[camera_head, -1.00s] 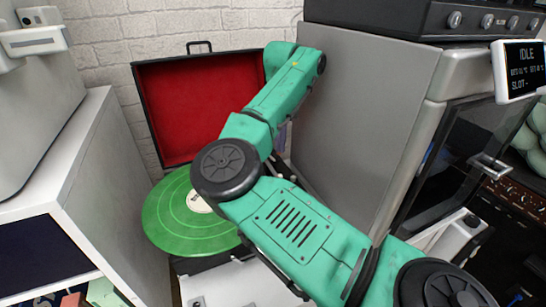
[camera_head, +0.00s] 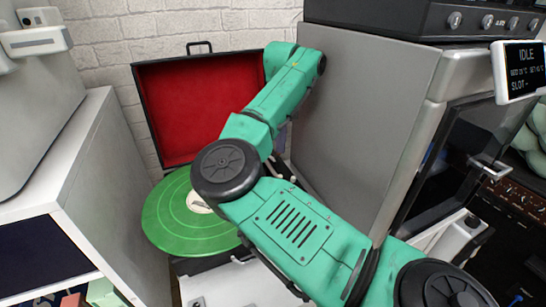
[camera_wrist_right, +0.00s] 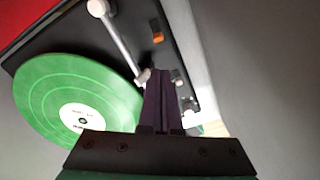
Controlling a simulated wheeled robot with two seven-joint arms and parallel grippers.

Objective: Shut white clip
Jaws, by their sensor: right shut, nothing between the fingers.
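A small white piece, which looks like the white clip (camera_wrist_right: 143,76), shows in the right wrist view at the near end of the tonearm (camera_wrist_right: 122,42) on the record player's black deck. My right gripper (camera_wrist_right: 157,72) is shut and empty. Its dark fingertips are just right of the white piece, and I cannot tell whether they touch. The fingers hide part of the deck around it, and I cannot tell whether the clip is open or shut. In the head view my green right arm hides that area and the gripper. My left gripper is not in view.
A green record (camera_head: 188,221) lies on the player, with its red-lined lid (camera_head: 200,105) standing open behind. A grey cabinet (camera_head: 362,110) stands close on the right. White shelving (camera_head: 62,165) stands on the left. An orange switch (camera_wrist_right: 158,37) sits on the deck.

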